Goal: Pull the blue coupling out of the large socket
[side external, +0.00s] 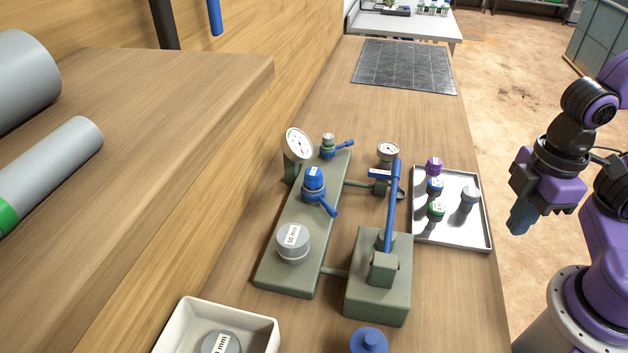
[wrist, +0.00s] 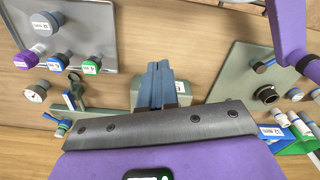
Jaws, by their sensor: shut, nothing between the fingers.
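A blue coupling (side external: 314,180) with a white label sits upright in the middle station of the green manifold base (side external: 276,277). A blue lever (side external: 328,206) sticks out from beside its foot. The socket under the coupling is mostly hidden. My gripper (side external: 517,228) is shut and empty, in the air to the right of the tray and well away from the manifold. In the wrist view its blue-grey fingers (wrist: 158,70) are together. I cannot clearly make out this coupling in the wrist view.
A grey 50 mm cap (side external: 293,243), a dial gauge (side external: 298,145) and a small valve (side external: 328,147) surround the coupling. A green block with a tall blue lever (side external: 393,205) stands to its right. A tray (side external: 462,238) holds several couplings, including a blue one (side external: 435,186).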

